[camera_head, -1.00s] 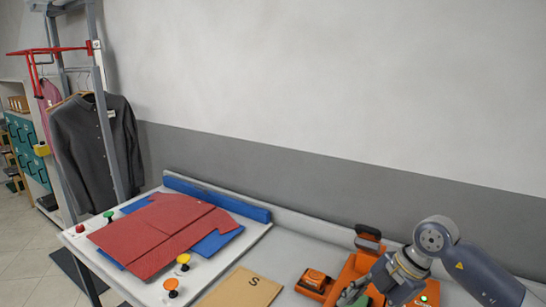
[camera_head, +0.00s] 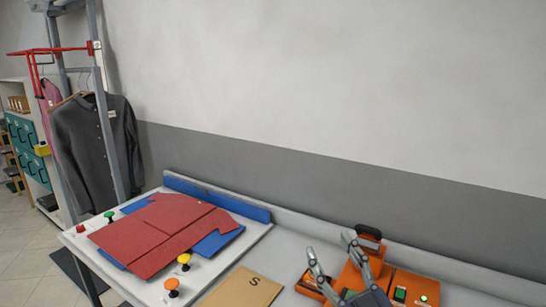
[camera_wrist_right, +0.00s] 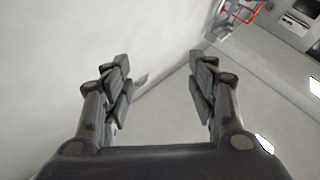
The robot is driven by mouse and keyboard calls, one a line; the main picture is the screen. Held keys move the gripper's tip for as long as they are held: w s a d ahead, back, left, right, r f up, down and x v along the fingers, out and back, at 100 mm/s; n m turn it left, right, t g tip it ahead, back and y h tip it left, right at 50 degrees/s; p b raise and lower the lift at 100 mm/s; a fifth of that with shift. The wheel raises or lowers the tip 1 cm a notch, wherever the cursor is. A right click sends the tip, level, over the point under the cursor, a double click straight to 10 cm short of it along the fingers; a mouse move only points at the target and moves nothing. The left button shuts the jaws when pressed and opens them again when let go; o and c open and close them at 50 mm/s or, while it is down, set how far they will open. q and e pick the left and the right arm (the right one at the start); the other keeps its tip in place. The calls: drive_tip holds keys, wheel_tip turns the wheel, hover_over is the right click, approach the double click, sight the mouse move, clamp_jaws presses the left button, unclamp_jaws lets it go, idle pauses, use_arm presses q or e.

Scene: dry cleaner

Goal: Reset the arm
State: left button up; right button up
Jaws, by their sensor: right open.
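My right gripper (camera_head: 331,255) is in the lower right of the head view, in front of the orange devices. Its two fingers point up and stand apart with nothing between them. In the right wrist view the same gripper (camera_wrist_right: 161,80) is open and empty, with pale wall and ceiling beyond its fingers. My left gripper is in neither view.
A brown card marked S (camera_head: 240,290) lies beside orange devices (camera_head: 412,285). A dark shirt (camera_head: 95,150) hangs at left.

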drive_tip(key=s+d+f+m+g+h, duration=0.3)
drive_tip(key=d+f+h, duration=0.2)
drive_tip(key=f, duration=0.4)
drive_tip(key=s+d+f+m+g+h, duration=0.3)
drive_tip(key=d+f+m+h, duration=0.15)
drive_tip(key=f, duration=0.45)
drive_tip(key=s+f+n+g+y, duration=0.1)
drive_tip(key=s+f+g, duration=0.5)
drive_tip(key=s, duration=0.5)
drive_tip(key=s+f+n+g+y, duration=0.1)
drive_tip(key=s+f+g, duration=0.4)
drive_tip(key=s+f, duration=0.4)
drive_tip(key=s+f+g+b, duration=0.1)
drive_tip(key=s+f+b, duration=0.15)
drive_tip(key=f, duration=1.35)
drive_tip(key=s+f+b, duration=0.2)
drive_tip(key=f+b, duration=0.1)
drive_tip(key=f, duration=1.3)
drive_tip(key=s+d+f+g+b, duration=0.1)
drive_tip(key=s+f+b, duration=0.3)
drive_tip(key=s+f, duration=1.2)
wheel_tip(320, 180, down, 3)
drive_tip(key=shift+d+f+h, duration=0.2)
drive_tip(key=shift+d+h, duration=0.15)
drive_tip(key=shift+d, duration=0.35)
